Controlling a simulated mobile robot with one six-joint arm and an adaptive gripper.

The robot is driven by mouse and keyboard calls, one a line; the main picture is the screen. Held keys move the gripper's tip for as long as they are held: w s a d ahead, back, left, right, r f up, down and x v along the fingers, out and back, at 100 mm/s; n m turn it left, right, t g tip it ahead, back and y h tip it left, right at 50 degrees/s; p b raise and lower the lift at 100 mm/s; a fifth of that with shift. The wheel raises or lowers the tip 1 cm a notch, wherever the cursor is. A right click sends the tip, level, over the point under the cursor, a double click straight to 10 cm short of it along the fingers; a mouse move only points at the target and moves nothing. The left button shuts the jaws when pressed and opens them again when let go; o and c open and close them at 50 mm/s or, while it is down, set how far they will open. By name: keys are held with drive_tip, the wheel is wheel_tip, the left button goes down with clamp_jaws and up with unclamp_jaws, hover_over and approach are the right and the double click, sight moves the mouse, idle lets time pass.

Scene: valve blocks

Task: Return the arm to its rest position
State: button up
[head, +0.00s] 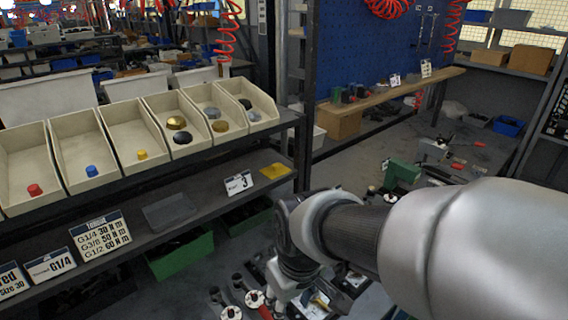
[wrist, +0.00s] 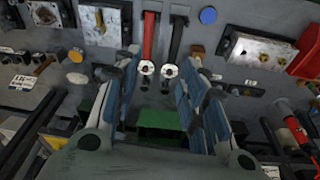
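My arm (head: 350,232) reaches in from the right edge of the head view and bends down at the wrist near the lower middle. My gripper (wrist: 158,72) shows in the wrist view with its two blue-padded fingers spread well apart. Nothing is held between them. Beyond the gap lie two round white-capped fittings with a red handle (wrist: 149,36) and a dark handle (wrist: 176,38). A green block-like thing (wrist: 160,125) shows lower between the fingers. In the head view, the fingertips are not clear.
A dark shelf rack with cream bins (head: 107,140) holding coloured caps stands at left. Green crates (head: 180,255) sit beneath it. A wooden shelf (head: 385,92) is at the back. Valve parts crowd the surface below my gripper, including a metal block (wrist: 262,50). Grey floor shows beyond my arm.

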drive_tip(key=s+d+r+m+t+b, duration=0.1)
drive_tip(key=s+d+r+m, duration=0.1)
drive_tip(key=s+d, duration=0.4)
drive_tip(key=s+d+r+m+t+h, duration=0.1)
drive_tip(key=s+d+r+m, duration=0.1)
drive_tip(key=s+d+m, duration=0.2)
drive_tip(key=s+d, duration=0.2)
drive_tip(key=d, duration=0.1)
drive_tip(key=shift+s+r+m+t+b, duration=0.15)
drive_tip(key=shift+r+m+t+b, duration=0.15)
drive_tip(key=shift+r+m+b, duration=0.1)
